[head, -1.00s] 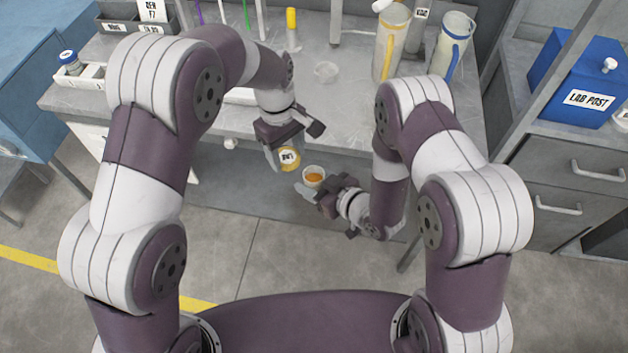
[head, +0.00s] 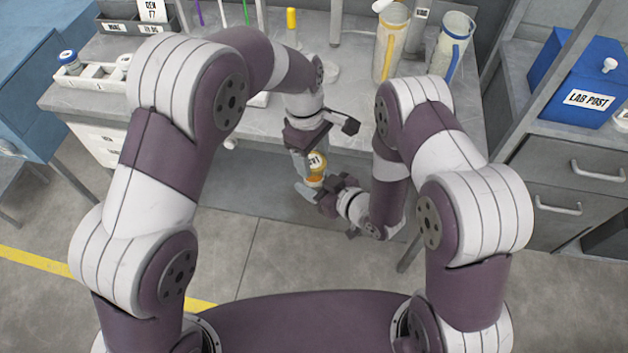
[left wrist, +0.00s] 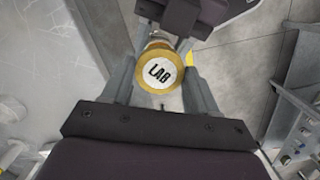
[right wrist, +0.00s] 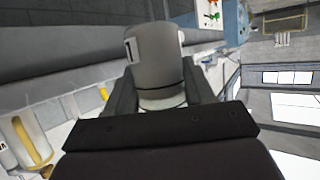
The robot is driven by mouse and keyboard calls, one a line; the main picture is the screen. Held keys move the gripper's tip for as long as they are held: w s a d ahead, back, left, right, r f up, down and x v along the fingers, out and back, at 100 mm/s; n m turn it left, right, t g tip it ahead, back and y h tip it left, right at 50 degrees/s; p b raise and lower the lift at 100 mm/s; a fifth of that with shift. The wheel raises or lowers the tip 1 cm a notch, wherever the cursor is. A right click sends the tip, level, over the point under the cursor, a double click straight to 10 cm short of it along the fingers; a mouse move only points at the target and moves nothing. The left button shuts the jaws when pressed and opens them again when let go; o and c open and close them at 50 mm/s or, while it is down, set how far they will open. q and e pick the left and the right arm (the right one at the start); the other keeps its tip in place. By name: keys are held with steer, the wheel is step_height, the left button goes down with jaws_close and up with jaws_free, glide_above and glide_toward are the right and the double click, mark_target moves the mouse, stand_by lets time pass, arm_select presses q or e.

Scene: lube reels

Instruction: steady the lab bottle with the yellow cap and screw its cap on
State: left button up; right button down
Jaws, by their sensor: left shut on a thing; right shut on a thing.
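My right gripper (head: 315,192) is shut on the lab bottle (head: 315,181), in front of the bench. The bottle's orange inside shows just below the cap in the head view. In the right wrist view the bottle (right wrist: 158,62) is a grey cylinder between the fingers. The cap is over or close to the bottle's mouth; I cannot tell whether they touch.
The grey bench (head: 255,130) is behind the grippers. On it stand a yellow-handled jug (head: 391,45), a blue-handled jug (head: 452,45), a yellow-topped tube (head: 292,25) and a white tray (head: 100,76). A blue LAB POST box (head: 580,80) is at right. Open floor lies in front.

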mark_target(312, 161)
arm_select(q)
steer(key=shift+f, duration=0.65)
stand_by(0.3)
steer(key=shift+f, duration=0.9)
steer(key=shift+f, duration=0.55)
steer(key=shift+d, duration=0.1)
steer(key=m, duration=0.5)
steer(key=m+y, duration=0.1)
steer(key=m, duration=0.4)
steer(key=o, duration=1)
